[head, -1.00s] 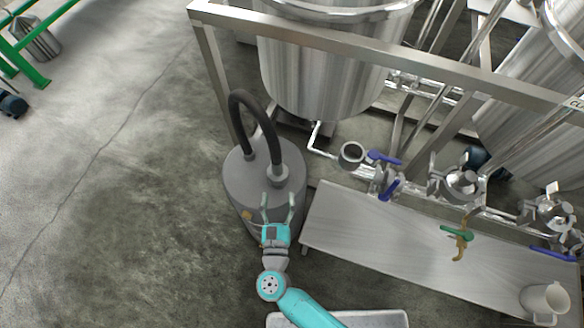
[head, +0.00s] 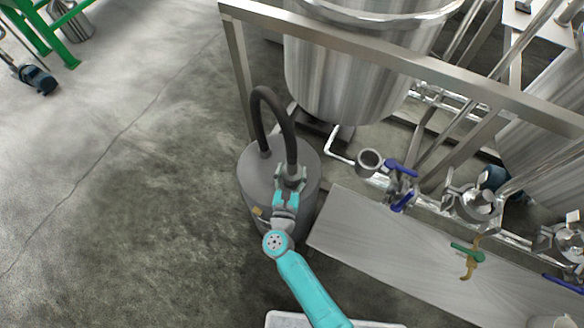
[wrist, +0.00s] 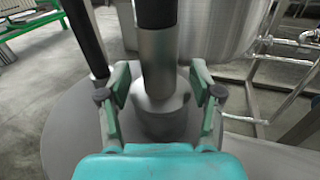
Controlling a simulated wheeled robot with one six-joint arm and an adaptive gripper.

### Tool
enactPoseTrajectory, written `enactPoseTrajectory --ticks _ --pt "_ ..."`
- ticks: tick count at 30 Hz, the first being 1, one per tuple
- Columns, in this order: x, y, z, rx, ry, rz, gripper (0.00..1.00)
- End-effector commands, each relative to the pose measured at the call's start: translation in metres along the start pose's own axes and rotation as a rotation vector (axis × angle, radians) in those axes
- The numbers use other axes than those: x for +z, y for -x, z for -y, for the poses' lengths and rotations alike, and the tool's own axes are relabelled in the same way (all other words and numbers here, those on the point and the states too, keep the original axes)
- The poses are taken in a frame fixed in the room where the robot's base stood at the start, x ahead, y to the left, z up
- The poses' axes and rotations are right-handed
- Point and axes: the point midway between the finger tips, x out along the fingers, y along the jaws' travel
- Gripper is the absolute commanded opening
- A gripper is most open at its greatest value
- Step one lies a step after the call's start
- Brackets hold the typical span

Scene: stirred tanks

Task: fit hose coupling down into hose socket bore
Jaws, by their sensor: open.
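The hose coupling (wrist: 158,75) is a grey metal cylinder at the end of a black hose (head: 258,110). It stands upright on the grey drum's top (head: 262,172). My gripper (head: 290,172) is at the coupling, its fingers on either side. In the wrist view my gripper (wrist: 160,90) is open, with a gap between each finger and the coupling. The hose socket (head: 369,160) is a grey cup with a dark round bore, to the right of the drum on a bent white pipe. Its bore is empty.
A steel bench (head: 400,240) lies right of the drum. A large steel tank (head: 350,75) and a frame rail (head: 400,55) stand behind. Open floor lies left.

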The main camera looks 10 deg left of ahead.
Motion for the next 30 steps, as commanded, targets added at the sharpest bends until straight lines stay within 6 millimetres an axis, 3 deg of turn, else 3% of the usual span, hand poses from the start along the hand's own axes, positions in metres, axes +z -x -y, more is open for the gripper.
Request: enactPoseTrajectory --ticks 3,11,12,18,20,30 --pt "0.0014 -0.0123 0.0002 -0.001 -0.001 0.002 0.65" --pt "0.001 -0.015 -0.0003 0.001 0.0 0.001 0.65" --pt "0.001 -0.015 -0.0003 0.001 0.0 0.001 0.62" --pt "0.0011 -0.0149 -0.0003 0.001 0.0 0.001 0.12" --pt "0.0011 -0.0149 -0.0003 0.001 0.0 0.001 0.0" --pt "0.0034 -0.0164 -0.0006 0.0 -0.001 0.003 0.0"
